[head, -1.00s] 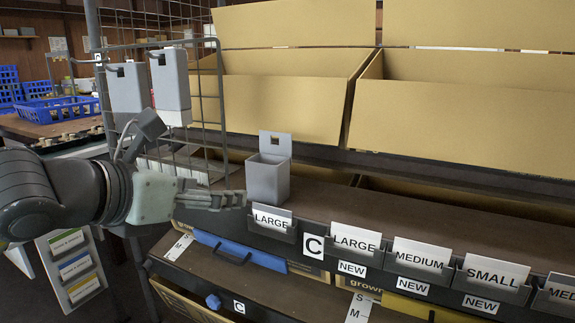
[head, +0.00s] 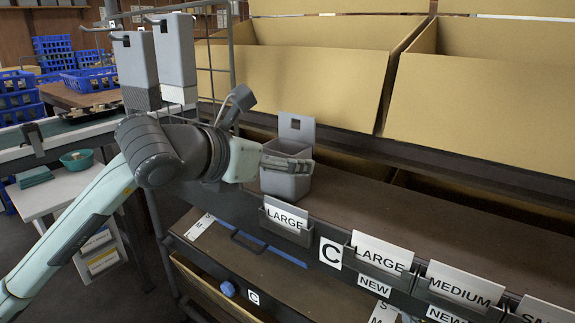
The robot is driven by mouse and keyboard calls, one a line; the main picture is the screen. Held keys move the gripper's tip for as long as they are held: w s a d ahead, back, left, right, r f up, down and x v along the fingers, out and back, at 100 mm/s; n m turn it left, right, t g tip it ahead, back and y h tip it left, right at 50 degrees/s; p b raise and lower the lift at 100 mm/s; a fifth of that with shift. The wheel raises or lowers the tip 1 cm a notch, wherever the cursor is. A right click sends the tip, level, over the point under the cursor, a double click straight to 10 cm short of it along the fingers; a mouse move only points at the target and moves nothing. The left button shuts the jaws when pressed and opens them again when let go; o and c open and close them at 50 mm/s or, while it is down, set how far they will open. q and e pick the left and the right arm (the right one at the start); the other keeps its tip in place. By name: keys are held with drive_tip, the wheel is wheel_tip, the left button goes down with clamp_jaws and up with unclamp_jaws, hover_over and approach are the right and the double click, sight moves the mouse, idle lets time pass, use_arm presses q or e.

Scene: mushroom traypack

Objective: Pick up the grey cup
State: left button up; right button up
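The grey cup (head: 284,184) is a square, open-topped holder with a tall back plate that has a hole in it. It stands upright on the brown shelf, behind the LARGE label. My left gripper (head: 290,164) is level with the cup's upper part, with its fingers across the front of the cup and hiding part of it. I cannot tell whether the fingers touch the cup or how far apart they are. My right gripper is not in view.
Cardboard boxes (head: 305,95) stand behind the shelf. Two similar holders, one grey (head: 135,62) and one whiter (head: 175,55), hang on the wire rack at left. Label holders line the shelf's front edge (head: 378,253). The shelf right of the cup is clear.

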use_arm(q)
drive_tip(key=shift+x, duration=1.2)
drive_tip(key=c, duration=0.9)
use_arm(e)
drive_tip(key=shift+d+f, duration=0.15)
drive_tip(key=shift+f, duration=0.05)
use_arm(q)
drive_tip(key=shift+r, duration=0.6)
wheel_tip(320, 180, up, 27)
drive_tip(key=shift+p, duration=1.15)
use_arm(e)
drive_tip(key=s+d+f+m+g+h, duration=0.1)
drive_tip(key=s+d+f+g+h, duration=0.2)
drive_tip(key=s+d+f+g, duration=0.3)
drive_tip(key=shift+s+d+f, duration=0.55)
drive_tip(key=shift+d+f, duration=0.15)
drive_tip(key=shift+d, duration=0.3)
